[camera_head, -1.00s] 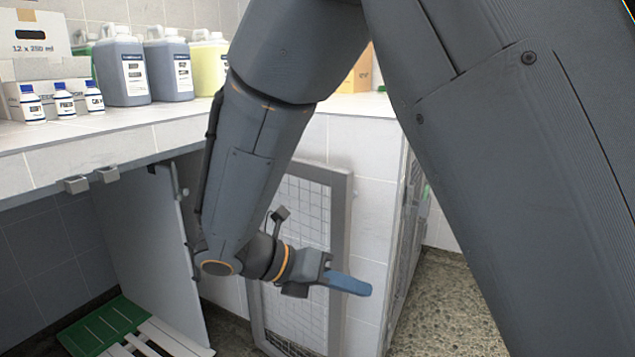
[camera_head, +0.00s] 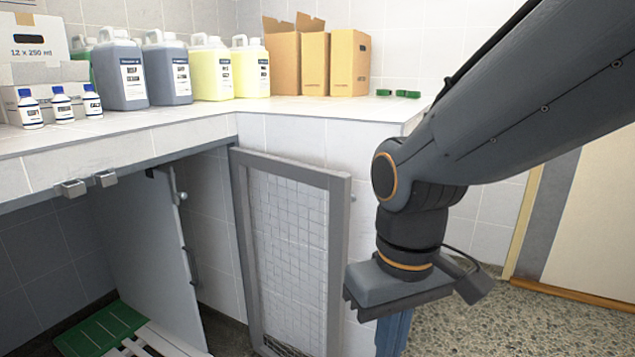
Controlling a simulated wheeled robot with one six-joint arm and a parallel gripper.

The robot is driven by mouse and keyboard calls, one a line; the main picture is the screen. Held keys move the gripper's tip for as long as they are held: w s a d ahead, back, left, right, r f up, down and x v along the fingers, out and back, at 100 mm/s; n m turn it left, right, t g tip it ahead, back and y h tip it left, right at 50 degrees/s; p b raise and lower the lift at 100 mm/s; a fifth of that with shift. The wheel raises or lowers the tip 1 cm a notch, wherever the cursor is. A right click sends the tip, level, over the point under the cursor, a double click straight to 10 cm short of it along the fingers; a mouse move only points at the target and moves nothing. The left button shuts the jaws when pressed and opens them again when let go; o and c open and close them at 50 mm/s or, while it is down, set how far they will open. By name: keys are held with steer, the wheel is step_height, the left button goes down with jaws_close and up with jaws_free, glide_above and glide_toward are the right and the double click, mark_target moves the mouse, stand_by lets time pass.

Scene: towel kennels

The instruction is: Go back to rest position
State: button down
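My gripper (camera_head: 392,335) hangs at the lower right of the centre, pointing down. Its blue finger shows under the grey gripper body. The fingers are seen from the side and partly cut off by the lower edge, so their opening cannot be made out. No held object shows. My arm comes in from the upper right.
A mesh kennel door (camera_head: 290,255) stands open just left of my gripper. The tiled counter (camera_head: 335,109) holds jugs (camera_head: 167,68), small bottles (camera_head: 62,103) and boxes (camera_head: 349,63). A green slatted board (camera_head: 103,327) lies inside the kennel. Speckled floor (camera_head: 480,325) is clear at right.

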steer(key=d+r+m+p, duration=0.4)
steer(key=d+r+p, duration=0.6)
steer(key=p, duration=1)
steer(key=shift+r, duration=0.95)
steer(key=shift+s, duration=0.1)
